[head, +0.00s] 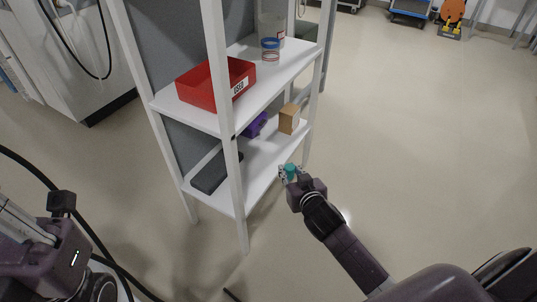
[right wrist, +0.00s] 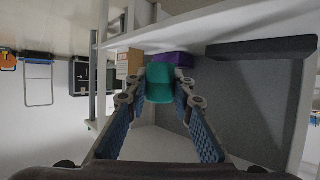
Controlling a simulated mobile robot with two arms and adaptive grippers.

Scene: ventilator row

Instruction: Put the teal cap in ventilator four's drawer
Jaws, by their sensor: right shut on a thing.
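The teal cap (head: 290,169) is between the fingers of my right gripper (head: 289,174), beside the front right edge of the white shelf unit's lower board. In the right wrist view the cap (right wrist: 160,82) sits between the tips of both blue-padded fingers (right wrist: 160,98), which are shut on it. Part of my left arm shows at the lower left of the head view, but I see no left fingers. No ventilator number or drawer can be made out. A pale cabinet-like machine (head: 75,60) with a black hose stands at the upper left.
The white shelf unit (head: 225,130) holds a red bin (head: 203,88) and a blue-rimmed jar (head: 270,52) on its upper board. A tan box (head: 289,118), a purple object (head: 256,125) and a dark grey slab (head: 215,170) lie below.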

